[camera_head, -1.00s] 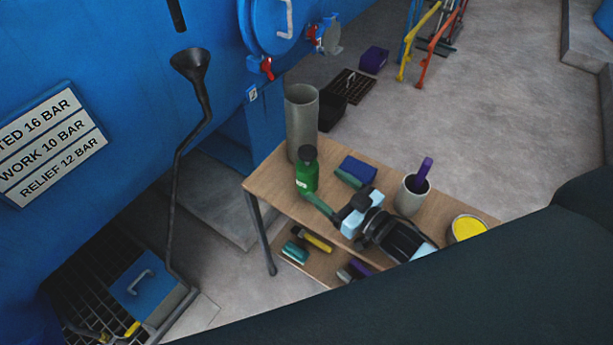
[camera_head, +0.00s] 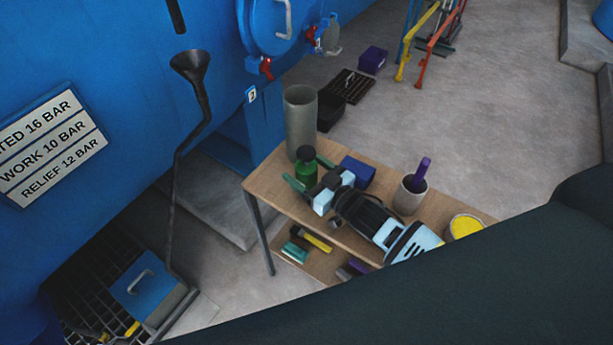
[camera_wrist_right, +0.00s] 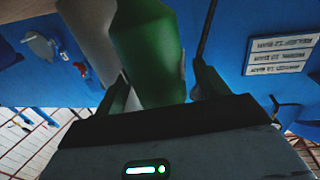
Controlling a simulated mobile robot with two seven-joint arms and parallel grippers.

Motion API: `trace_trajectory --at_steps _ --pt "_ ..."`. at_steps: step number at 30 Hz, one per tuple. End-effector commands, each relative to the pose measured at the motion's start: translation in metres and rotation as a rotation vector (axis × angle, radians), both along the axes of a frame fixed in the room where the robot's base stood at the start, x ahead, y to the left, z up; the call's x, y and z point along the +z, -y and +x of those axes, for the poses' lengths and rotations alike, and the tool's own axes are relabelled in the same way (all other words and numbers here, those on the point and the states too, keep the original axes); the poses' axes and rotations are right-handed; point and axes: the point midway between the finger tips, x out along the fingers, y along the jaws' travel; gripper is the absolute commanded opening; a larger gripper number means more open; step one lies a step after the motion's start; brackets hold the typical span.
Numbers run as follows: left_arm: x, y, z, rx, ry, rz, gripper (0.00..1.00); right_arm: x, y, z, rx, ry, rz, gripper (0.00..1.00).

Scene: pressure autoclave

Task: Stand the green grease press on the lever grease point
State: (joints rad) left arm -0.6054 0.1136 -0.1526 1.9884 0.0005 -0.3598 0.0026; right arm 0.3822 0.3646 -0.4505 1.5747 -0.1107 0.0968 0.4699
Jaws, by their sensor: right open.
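The green grease press (camera_head: 306,174), a green bottle-like body with a black cap, stands upright on the wooden table near its left end. My right gripper (camera_head: 309,171) is open, with one green finger on each side of the press. In the right wrist view the press (camera_wrist_right: 150,55) rises between the two fingers (camera_wrist_right: 162,88); I cannot tell whether they touch it. I cannot make out the lever grease point for certain. My left gripper is not in view.
A tall grey cylinder (camera_head: 300,125) stands close behind the press. A purple-blue box (camera_head: 358,172), a grey cup (camera_head: 409,197) and a yellow-topped tin (camera_head: 465,227) share the wooden table (camera_head: 268,184). A black funnel pipe (camera_head: 190,66) and the blue vessel door (camera_head: 268,25) are beyond.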

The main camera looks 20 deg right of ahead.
Motion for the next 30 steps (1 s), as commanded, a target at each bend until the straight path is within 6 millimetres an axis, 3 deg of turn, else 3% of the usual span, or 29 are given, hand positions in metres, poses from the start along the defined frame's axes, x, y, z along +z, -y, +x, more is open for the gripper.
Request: trace_trajectory --at_steps 4,18,30 --pt "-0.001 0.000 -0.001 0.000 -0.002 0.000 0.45 0.000 0.000 0.000 0.000 0.000 0.000 0.73" --pt "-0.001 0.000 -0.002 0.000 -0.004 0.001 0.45 0.000 0.000 -0.001 0.000 0.000 0.000 0.12" --pt "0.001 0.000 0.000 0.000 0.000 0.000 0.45 0.013 0.000 0.000 0.002 0.008 0.000 0.10"
